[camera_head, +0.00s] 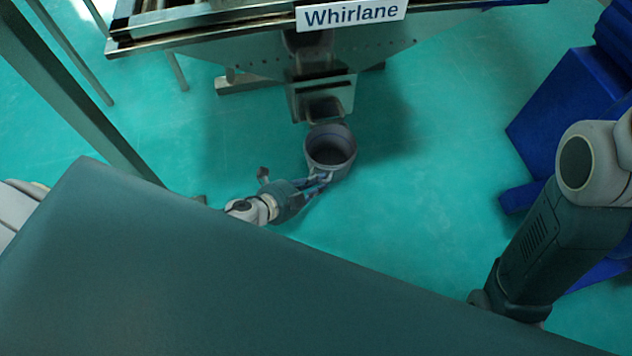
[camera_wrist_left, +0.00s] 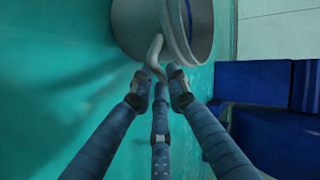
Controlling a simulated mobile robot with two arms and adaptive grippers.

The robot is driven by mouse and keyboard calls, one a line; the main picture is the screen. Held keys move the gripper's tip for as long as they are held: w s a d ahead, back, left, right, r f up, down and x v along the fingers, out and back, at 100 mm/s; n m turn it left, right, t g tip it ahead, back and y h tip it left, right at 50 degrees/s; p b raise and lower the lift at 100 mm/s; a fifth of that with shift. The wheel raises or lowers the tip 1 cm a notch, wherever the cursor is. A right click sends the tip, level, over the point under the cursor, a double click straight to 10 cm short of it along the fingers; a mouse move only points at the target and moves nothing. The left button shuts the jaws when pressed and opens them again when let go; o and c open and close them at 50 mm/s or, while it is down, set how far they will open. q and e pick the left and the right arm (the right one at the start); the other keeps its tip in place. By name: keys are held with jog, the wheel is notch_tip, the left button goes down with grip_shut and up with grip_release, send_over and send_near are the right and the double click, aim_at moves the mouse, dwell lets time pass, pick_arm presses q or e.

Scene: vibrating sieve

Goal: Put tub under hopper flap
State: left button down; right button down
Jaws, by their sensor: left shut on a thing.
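The tub (camera_head: 331,146) is a round grey container with an open top, close in front of the hopper flap (camera_head: 323,106) in the head view. The flap hangs at the lower end of the machine marked Whirlane. In the head view the tub's far rim lies right by the flap's lower edge. My left gripper (camera_head: 322,179) is at the tub's near side. In the left wrist view, the fingertips of my left gripper (camera_wrist_left: 162,88) are closed about the handle of the tub (camera_wrist_left: 150,30). The right gripper is hidden; only its arm shows at the right.
The sieve machine (camera_head: 240,55) spans the top of the head view, with metal legs at the left. Blue block-like objects (camera_head: 560,120) stand at the right. The green floor (camera_head: 420,170) around the tub is clear.

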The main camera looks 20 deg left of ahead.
pick_arm(q)
jog(key=shift+s+a+f, duration=0.1)
jog(key=shift+s+f, duration=0.2)
jog(key=shift+f, duration=0.3)
jog(key=c, duration=1.8)
grip_release()
jog(key=shift+o, duration=0.9)
jog(key=shift+w, duration=0.1)
jog(key=shift+r, duration=0.1)
jog(key=v, duration=1.2)
jog(key=shift+r, duration=0.15)
jog(key=shift+w, duration=0.1)
